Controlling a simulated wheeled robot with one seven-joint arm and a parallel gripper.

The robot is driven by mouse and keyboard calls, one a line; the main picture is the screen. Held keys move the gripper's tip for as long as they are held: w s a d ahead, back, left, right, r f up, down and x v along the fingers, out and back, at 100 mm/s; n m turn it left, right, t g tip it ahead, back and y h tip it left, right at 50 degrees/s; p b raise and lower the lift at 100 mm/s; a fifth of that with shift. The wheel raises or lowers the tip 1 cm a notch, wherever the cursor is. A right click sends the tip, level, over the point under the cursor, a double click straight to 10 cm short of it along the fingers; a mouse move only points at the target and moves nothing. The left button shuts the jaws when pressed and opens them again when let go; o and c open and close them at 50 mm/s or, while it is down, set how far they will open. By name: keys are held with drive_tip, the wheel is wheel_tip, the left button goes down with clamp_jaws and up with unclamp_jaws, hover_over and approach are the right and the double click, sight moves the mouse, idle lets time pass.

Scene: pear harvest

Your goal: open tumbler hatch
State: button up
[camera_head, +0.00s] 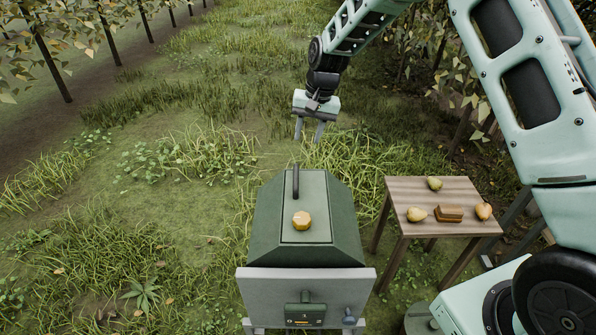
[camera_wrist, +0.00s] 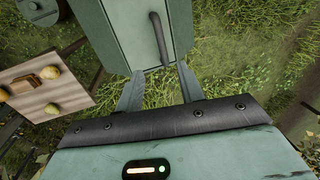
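The dark green tumbler (camera_head: 264,225) stands at the lower middle of the head view. Its hatch (camera_head: 305,190) is a flat panel on top that looks shut. A black bar handle (camera_head: 295,182) sits near the hatch's far edge; it also shows in the wrist view (camera_wrist: 160,38). A rounded yellow-orange thing (camera_head: 301,220) rests on the hatch. My gripper (camera_head: 309,138) is open and empty, beyond the tumbler's far end. In the wrist view my gripper's two fingers (camera_wrist: 158,74) are spread apart, with the handle beyond their tips, not touched.
A wooden table (camera_head: 400,190) stands to the right with several pears and a brown block (camera_head: 449,213) on it. A grey front panel (camera_head: 255,285) with a green control box (camera_head: 304,316) is on the tumbler's near side. Open grass lies left and behind.

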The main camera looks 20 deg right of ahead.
sight(297, 176)
drive_tip(key=a+f, duration=0.1)
drive_tip(key=f, duration=0.3)
drive_tip(key=a+f+p, duration=0.1)
drive_tip(key=f, duration=0.4)
drive_tip(key=f+p, duration=0.1)
drive_tip(key=f, duration=0.4)
drive_tip(key=shift+w+a+f, duration=0.1)
drive_tip(key=shift+w+a, duration=0.3)
drive_tip(key=shift+c, duration=0.4)
clamp_jaws()
